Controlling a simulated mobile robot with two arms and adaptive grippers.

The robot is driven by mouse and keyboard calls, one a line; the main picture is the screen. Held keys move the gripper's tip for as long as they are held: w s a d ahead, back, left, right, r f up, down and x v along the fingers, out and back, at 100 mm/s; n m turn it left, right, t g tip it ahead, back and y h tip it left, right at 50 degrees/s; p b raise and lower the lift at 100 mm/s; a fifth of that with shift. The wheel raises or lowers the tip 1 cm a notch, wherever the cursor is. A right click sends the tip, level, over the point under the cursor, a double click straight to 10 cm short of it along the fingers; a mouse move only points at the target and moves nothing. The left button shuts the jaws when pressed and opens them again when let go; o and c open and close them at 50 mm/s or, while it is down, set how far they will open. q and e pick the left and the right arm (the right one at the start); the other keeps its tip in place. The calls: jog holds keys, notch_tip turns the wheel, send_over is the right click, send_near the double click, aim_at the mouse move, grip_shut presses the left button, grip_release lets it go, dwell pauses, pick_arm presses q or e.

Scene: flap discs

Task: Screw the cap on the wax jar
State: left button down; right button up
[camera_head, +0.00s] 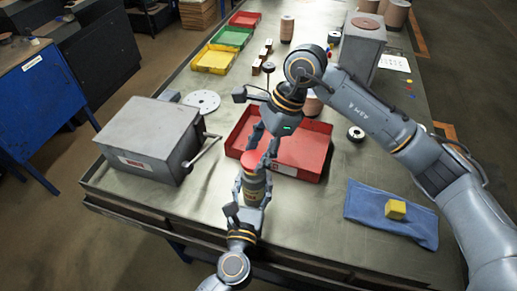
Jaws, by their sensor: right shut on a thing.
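The wax jar (254,186) is a dark jar with a lighter label band, upright in front of the red tray, near the table's front edge. The red cap (255,161) sits at the jar's mouth; I cannot tell whether its thread is engaged. My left gripper (253,194) comes up from the bottom with a finger on each side of the jar, shut on it. My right gripper (262,152) reaches down from above and is shut on the cap. The fingers partly hide both jar and cap.
The red tray (312,152) lies just behind the jar. A grey metal box (150,135) with a lever stands at left. A blue cloth (375,212) with a yellow block (395,209) lies at right. Green (232,37) and yellow (214,60) bins are at the back.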

aim_at(253, 184)
jog(key=shift+f, duration=0.7)
jog(key=shift+f, duration=0.55)
